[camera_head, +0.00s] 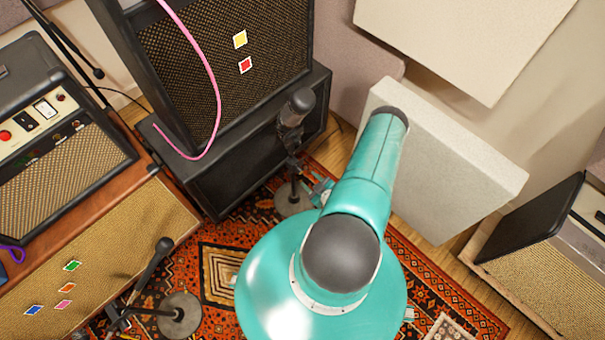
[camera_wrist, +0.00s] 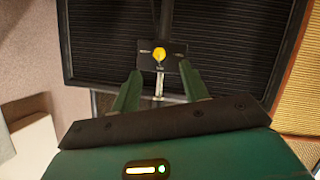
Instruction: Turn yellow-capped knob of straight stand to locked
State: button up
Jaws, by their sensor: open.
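The straight stand (camera_head: 293,199) rises from a round grey base on the rug, with a dark microphone (camera_head: 294,108) at its top. In the wrist view, the yellow-capped knob (camera_wrist: 159,54) sits in front of a small dark plate with marks to its left and right. A thin bright pole (camera_wrist: 159,84) of the stand shows below the plate. My gripper (camera_wrist: 160,82) is open and empty, with one green finger on each side of the pole. The knob appears between and beyond the fingertips, apart from them. In the head view, my arm hides much of the gripper, and the knob cannot be made out.
A black speaker cabinet (camera_head: 255,145) stands close behind the stand. A second microphone stand (camera_head: 181,316) is at lower left. A pale panel (camera_head: 440,165) leans at right, and an amp (camera_head: 545,290) stands at lower right. A pink cable (camera_head: 216,90) hangs over the cabinet.

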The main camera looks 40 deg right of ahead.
aim_at(301, 172)
jog(key=x, duration=0.6)
grip_shut()
